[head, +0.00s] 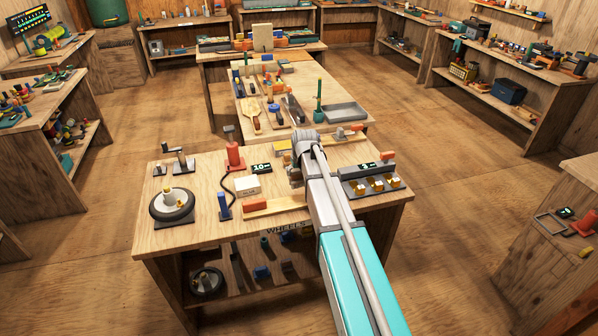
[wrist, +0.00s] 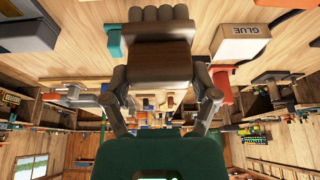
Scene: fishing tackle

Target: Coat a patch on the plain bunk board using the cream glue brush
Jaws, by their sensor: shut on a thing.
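My gripper (head: 297,175) is over the middle of the near workbench, mostly hidden behind my arm in the head view. In the wrist view my gripper (wrist: 160,78) is shut on a brown, block-like handle (wrist: 160,60). Grey rounded parts show beyond the handle; I cannot tell whether they belong to it. No cream colour shows on the held thing, so I cannot confirm that it is the cream glue brush. A pale wooden board (head: 290,203) lies along the bench's front edge with an orange block at its left end. I cannot tell whether it is the plain bunk board.
A white glue box (head: 247,187) stands left of my gripper and shows in the wrist view (wrist: 242,42). A red bottle-like thing (head: 235,157), a blue upright tool (head: 224,206) and a wheel (head: 172,205) stand further left. A grey tray with brass pieces (head: 368,184) is at right.

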